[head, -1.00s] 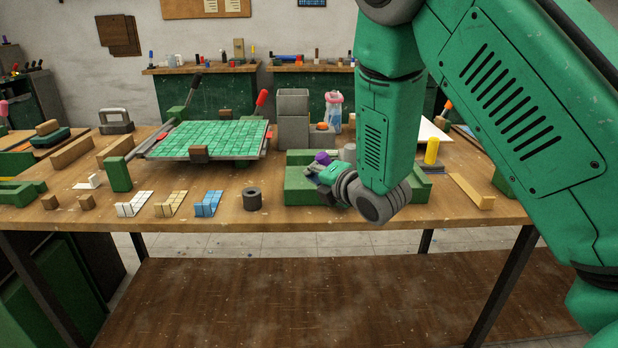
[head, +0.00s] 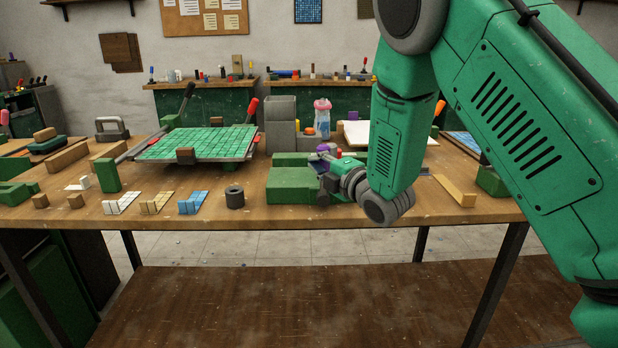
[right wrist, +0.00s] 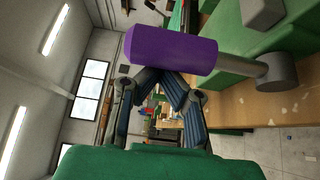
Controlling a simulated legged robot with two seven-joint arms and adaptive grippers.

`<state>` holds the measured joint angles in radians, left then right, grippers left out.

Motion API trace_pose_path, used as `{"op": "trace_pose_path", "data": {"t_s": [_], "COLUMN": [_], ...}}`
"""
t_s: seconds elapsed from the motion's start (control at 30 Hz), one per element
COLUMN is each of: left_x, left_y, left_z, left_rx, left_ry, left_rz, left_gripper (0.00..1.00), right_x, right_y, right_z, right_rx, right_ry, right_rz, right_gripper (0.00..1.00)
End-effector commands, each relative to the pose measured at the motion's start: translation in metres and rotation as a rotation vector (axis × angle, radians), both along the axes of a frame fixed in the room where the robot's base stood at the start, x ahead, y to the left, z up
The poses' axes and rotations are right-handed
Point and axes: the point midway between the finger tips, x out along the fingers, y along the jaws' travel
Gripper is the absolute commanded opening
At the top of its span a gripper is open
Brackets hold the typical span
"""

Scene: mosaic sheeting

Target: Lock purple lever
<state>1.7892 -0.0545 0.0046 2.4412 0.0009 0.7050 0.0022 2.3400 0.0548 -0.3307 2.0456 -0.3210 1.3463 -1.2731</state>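The purple lever handle (head: 322,148) is a short thick cylinder at the right end of the green block fixture (head: 292,186) on the bench. In the right wrist view the purple handle (right wrist: 172,50) lies across the top, with a grey shaft (right wrist: 248,68) running right to a grey hub. My right gripper (head: 325,178) is at the fixture's right side, just below the handle. In the right wrist view its fingers (right wrist: 157,76) bend inward and converge at the handle's lower edge. The handle hides the very tips, and contact is unclear. My left gripper is out of view.
A grey stepped block (head: 281,130) and a bottle (head: 322,117) stand behind the fixture. A tilted tray of green tiles (head: 200,143) with red and black levers is left. A dark ring (head: 234,197) and tile pieces lie at the front. A wooden strip (head: 454,191) is right.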

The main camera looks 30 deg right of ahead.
Motion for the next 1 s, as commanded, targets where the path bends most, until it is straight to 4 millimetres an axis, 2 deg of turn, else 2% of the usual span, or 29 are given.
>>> {"op": "trace_pose_path", "data": {"t_s": [0.03, 0.1, 0.4, 0.7, 1.0], "left_x": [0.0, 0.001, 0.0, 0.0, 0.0], "left_y": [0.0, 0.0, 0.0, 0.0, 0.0], "left_z": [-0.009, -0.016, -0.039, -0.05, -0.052], "left_rx": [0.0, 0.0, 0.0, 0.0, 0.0], "left_ry": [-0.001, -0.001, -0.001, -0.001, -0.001], "left_rz": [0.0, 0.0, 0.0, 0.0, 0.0], "left_gripper": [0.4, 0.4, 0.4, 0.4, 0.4], "right_x": [-0.003, -0.007, -0.02, -0.027, -0.029], "right_y": [-0.007, -0.012, -0.032, -0.041, -0.044], "right_z": [-0.004, -0.004, -0.002, -0.003, -0.002], "right_rx": [0.037, 0.089, 0.278, 0.378, 0.401], "right_ry": [-0.022, -0.054, -0.17, -0.231, -0.245], "right_rz": [-0.007, -0.007, -0.004, -0.003, -0.004], "right_gripper": [0.0, 0.0, 0.0, 0.0, 0.0]}}
